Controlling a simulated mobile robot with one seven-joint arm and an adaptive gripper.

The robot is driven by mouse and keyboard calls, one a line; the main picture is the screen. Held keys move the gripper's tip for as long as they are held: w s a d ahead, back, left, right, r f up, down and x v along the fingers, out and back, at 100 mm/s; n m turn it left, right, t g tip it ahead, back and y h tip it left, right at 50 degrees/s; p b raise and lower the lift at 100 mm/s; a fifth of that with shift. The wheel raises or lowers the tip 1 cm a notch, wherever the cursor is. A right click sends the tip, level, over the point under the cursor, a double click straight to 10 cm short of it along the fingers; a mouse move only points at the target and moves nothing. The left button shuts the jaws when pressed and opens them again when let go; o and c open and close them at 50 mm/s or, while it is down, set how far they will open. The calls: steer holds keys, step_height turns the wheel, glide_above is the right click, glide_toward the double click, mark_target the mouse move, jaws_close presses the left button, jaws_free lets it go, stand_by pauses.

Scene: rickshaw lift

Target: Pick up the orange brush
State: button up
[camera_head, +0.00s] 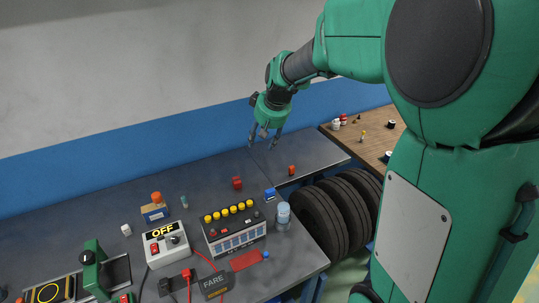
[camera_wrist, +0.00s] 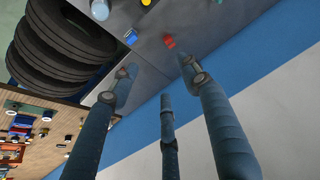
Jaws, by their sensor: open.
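I cannot pick out a clear orange brush in either view. My gripper (camera_head: 264,138) hangs above the back right of the bench, fingers spread and empty, well right of that piece. In the wrist view my gripper (camera_wrist: 158,76) shows its fingers apart with nothing between them. A red block (camera_head: 237,182) lies on the bench below and left of it.
A wooden table (camera_head: 372,139) with small items is at right.

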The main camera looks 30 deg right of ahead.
steer(key=w+d+f+p, duration=0.2)
steer(key=w+d+f, duration=0.3)
steer(key=w+d, duration=0.15)
steer(key=p, duration=0.5)
glide_above(293, 168)
steer(key=s, duration=0.5)
step_height(293, 168, down, 25)
steer(key=shift+w+f+m+g, duration=0.1)
steer(key=shift+f+m+g, duration=0.05)
steer(key=shift+m+g, duration=0.15)
steer(key=shift+a, duration=0.1)
steer(key=shift+p+x, duration=0.7)
steer(key=shift+x, duration=3.6)
steer(key=shift+w, duration=0.1)
steer(key=shift+p+x, duration=0.7)
steer(key=shift+x, duration=1.85)
steer(key=shift+d, duration=0.35)
